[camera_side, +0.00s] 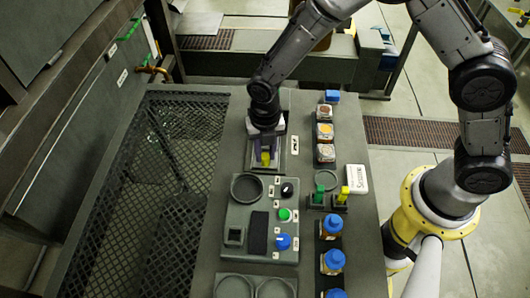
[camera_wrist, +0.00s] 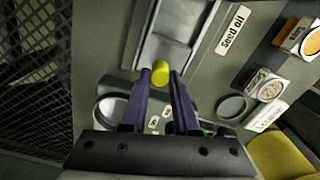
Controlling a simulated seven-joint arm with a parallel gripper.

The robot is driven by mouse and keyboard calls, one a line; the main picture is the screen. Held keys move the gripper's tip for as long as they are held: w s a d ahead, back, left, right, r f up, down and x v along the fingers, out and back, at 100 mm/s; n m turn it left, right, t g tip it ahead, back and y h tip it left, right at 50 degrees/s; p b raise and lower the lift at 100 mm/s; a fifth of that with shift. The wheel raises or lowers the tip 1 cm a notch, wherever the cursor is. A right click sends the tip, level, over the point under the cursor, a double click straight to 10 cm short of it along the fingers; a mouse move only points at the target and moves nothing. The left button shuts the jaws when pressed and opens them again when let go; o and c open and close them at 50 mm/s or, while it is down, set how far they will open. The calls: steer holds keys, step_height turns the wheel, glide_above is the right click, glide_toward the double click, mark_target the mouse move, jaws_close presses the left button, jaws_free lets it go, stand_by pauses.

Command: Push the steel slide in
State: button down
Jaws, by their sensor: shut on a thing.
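My gripper (camera_side: 265,160) points down at the near part of a grey steel tray-like fitting at the far end of the bench. Its purple fingers are shut on a yellow knob (camera_wrist: 161,72), which also shows in the side view (camera_side: 265,157). In the wrist view the fingertips (camera_wrist: 160,82) close around the knob from both sides. Beyond it lies a pale steel plate (camera_wrist: 165,48) between raised grey rails, which I take to be the steel slide. I cannot tell how the knob joins it. My wrist hides much of this fitting in the side view.
A "seed oil" label (camera_wrist: 231,30) sits right of the fitting. A control panel (camera_side: 285,248) with a green button and knobs stands nearer the camera. Jars (camera_side: 325,132), green and yellow-handled pieces (camera_side: 344,193) and blue-capped bottles (camera_side: 332,262) line the right side.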

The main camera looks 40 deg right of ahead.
steer(key=w+d, duration=0.6)
steer(key=shift+r, duration=0.1)
steer(key=c, duration=0.7)
jaws_free()
steer(key=shift+o, duration=0.2)
step_height(320, 180, up, 14)
